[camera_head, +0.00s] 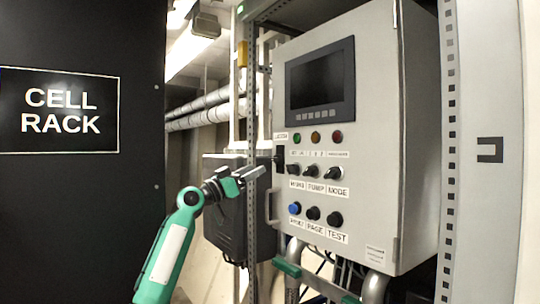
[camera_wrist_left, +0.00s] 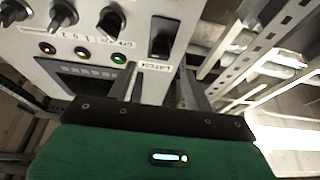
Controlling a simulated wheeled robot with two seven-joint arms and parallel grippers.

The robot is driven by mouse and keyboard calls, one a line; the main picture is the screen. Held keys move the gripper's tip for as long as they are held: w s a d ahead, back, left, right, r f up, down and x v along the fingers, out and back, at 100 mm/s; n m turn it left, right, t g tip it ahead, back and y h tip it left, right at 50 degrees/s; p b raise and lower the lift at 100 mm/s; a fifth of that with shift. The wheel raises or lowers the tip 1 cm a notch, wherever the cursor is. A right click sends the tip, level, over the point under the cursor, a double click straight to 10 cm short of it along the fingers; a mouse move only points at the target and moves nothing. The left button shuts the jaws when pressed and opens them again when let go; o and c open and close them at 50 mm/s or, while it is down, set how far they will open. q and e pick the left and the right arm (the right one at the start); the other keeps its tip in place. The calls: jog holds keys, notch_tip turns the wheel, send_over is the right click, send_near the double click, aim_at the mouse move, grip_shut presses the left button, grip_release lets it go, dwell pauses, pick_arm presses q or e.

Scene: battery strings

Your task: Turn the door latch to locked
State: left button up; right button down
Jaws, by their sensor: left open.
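The door latch (camera_head: 279,158) is a small black upright handle on the left edge of the grey control cabinet's door, beside a small white label. It also shows in the left wrist view (camera_wrist_left: 161,38), where the picture is upside down, as a black handle standing out from the panel. My left gripper (camera_head: 250,172) is open and empty, just left of the latch in the head view and apart from it. In the left wrist view its two fingers (camera_wrist_left: 158,82) point toward the panel around the latch's line. My right gripper is not in view.
The cabinet (camera_head: 370,130) carries a dark screen (camera_head: 320,80), several lamps, black knobs and a blue button (camera_head: 294,208). A pale door handle (camera_head: 271,207) sits below the latch. A perforated post (camera_head: 252,100) stands left of the cabinet. A black cell rack (camera_head: 80,210) fills the far left.

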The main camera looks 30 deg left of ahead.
aim_at(270, 160)
pick_arm(q)
jog(key=p+x, duration=0.2)
jog(key=x, duration=0.4)
jog(key=shift+a+r+p, duration=0.1)
jog(key=shift+r+p, duration=0.05)
jog(key=shift+p, duration=0.25)
jog(key=shift+w+d+r, duration=0.1)
jog(key=shift+w+d, duration=0.2)
jog(key=shift+w, duration=0.3)
jog(key=shift+c, duration=0.4)
jog(key=c, duration=0.9)
